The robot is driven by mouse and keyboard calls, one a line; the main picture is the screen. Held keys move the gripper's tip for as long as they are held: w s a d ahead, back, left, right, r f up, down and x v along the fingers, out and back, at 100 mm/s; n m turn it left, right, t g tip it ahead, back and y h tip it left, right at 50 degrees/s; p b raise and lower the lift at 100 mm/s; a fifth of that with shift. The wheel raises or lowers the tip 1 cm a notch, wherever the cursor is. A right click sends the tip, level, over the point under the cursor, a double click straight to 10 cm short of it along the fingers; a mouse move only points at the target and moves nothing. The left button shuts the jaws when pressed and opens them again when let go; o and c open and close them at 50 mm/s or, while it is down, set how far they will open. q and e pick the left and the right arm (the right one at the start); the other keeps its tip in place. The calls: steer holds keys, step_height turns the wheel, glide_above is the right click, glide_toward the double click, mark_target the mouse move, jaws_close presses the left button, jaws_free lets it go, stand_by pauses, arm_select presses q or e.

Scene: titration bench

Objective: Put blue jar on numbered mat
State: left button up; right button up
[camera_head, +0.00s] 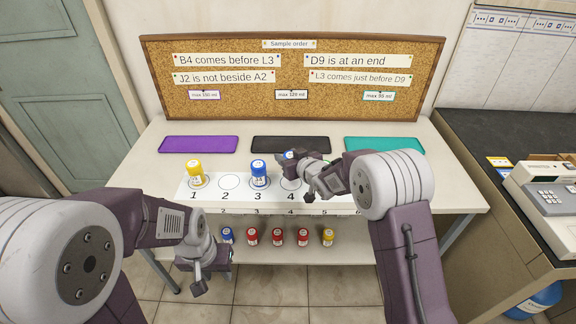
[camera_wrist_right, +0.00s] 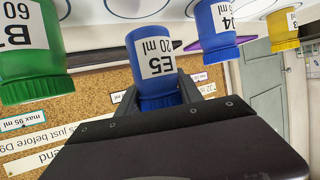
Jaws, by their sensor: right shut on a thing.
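The white numbered mat (camera_head: 213,193) lies along the front of the bench, with numbered circles. My right gripper (camera_wrist_right: 160,93) is shut on a blue jar (camera_wrist_right: 152,52) labelled E5, its lid towards the palm in the right wrist view. In the head view only a bit of this jar (camera_head: 290,154) shows behind the gripper, near circle 4. I cannot tell whether its base touches the mat. Another blue jar (camera_head: 259,173) stands on circle 3, and a yellow jar (camera_head: 195,172) on circle 1. My left gripper (camera_head: 212,275) hangs in front of the bench, apart from the jars; its opening is unclear.
A green jar (camera_wrist_right: 28,50) stands beside the held jar; my right arm hides it in the head view. Purple (camera_head: 199,144), black (camera_head: 291,142) and teal (camera_head: 384,144) trays lie behind the mat. Several jars stand on the lower shelf (camera_head: 350,247). Circle 2 is empty.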

step_height(320, 180, down, 3)
steer(key=shift+f+b, duration=0.2)
steer(key=shift+b, duration=0.15)
steer(key=shift+f, duration=0.2)
steer(key=o, duration=1.4)
steer(key=shift+c, duration=0.2)
